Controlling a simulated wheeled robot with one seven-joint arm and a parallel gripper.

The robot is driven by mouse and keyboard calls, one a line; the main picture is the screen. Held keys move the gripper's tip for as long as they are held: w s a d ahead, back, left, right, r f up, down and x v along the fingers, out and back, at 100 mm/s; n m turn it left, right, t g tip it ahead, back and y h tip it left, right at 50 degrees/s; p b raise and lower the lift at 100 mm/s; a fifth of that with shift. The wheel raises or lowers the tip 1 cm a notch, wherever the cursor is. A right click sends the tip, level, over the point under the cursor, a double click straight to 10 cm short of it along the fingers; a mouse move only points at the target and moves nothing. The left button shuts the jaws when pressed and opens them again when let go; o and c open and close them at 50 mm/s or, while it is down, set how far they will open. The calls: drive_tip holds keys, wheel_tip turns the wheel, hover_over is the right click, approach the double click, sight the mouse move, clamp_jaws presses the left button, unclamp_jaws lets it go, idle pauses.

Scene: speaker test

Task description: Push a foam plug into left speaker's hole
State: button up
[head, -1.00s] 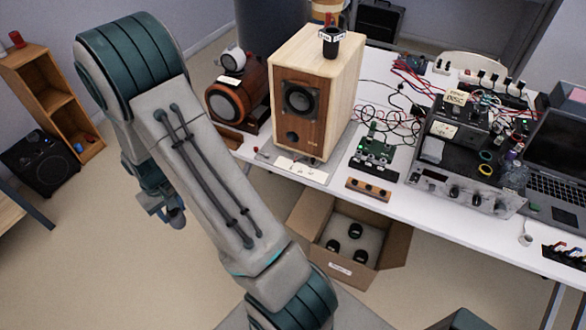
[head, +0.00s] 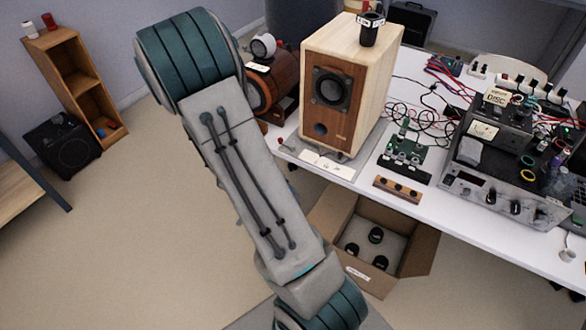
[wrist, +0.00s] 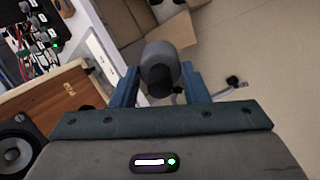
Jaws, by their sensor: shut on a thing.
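My gripper (wrist: 160,86) is shut on a dark grey, rounded foam plug (wrist: 160,66) in the wrist view, with one blue finger on each side. In the head view my own arm hides the gripper and the plug. A light wood speaker (head: 362,75) stands on the table, with a brown front, a black driver and a small dark round hole (head: 320,130) low on the front.
A cardboard box (head: 415,245) with three black round pieces stands on the floor below the table edge. A black cup-like object (head: 370,30) is on the speaker. A brown rounded device (head: 268,88) stands behind it. Electronics (head: 505,190) and cables fill the table's right.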

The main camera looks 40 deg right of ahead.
drive_tip(key=w+d+n+t+h+b, duration=0.3)
drive_tip(key=w+d+t+h+b, duration=0.1)
drive_tip(key=d, duration=0.5)
drive_tip(key=w+d+n+t+h+b, duration=0.2)
drive_tip(key=w+d+t+h+b, duration=0.1)
drive_tip(key=w+d, duration=0.4)
drive_tip(key=shift+d+r+n+t+h+b, duration=0.35)
drive_tip(key=shift+d+h+b, duration=0.45)
drive_tip(key=shift+h, duration=0.5)
drive_tip(key=shift+f, duration=0.1)
drive_tip(key=shift+d+b, duration=0.2)
drive_tip(key=shift+b, duration=0.85)
idle(1.0)
drive_tip(key=shift+b+x, duration=0.5)
drive_tip(key=shift+x, duration=1)
idle(0.5)
drive_tip(key=shift+b, duration=0.4)
idle(0.5)
